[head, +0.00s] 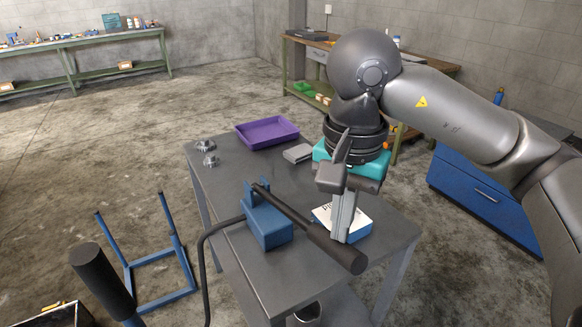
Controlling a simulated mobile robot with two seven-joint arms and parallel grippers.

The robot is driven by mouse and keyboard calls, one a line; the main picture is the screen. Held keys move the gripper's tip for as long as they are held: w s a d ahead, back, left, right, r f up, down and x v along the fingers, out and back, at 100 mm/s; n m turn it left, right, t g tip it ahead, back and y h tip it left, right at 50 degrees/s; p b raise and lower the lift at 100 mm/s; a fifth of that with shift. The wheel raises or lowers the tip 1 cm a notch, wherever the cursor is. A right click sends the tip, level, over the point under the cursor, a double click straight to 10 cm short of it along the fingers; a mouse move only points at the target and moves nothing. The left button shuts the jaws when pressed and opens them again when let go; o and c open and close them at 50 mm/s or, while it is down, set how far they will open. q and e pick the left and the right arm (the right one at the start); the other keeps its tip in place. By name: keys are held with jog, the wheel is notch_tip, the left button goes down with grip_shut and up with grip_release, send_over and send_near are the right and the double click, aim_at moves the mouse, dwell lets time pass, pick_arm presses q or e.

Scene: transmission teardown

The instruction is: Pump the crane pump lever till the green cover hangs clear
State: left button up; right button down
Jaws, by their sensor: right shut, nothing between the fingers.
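The pump is a blue block (267,224) on the grey metal table, with a black hose at its left side. Its lever (292,215) runs from the block's top down to the right and ends in a thick dark grip (337,249). My right gripper (343,236) points down, shut and empty, right beside the lever's grip; I cannot tell whether they touch. I cannot make out the green cover hanging from a crane in this view. My left gripper is out of view.
The table (228,187) also holds a purple tray (267,134), small metal parts (206,152), a grey block (298,153) and a blue-and-white box (357,226) behind my gripper. A blue frame (165,271) stands at left. A blue cabinet (482,202) stands at right.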

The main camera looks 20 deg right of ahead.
pick_arm(q)
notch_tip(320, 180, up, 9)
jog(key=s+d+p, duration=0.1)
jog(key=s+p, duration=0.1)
jog(key=p, duration=0.6)
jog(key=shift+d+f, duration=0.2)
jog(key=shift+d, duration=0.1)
pick_arm(e)
jog(key=w+r, duration=0.4)
jog(key=r, duration=0.5)
jog(key=shift+w+a, duration=0.25)
jog(key=shift+r, duration=0.1)
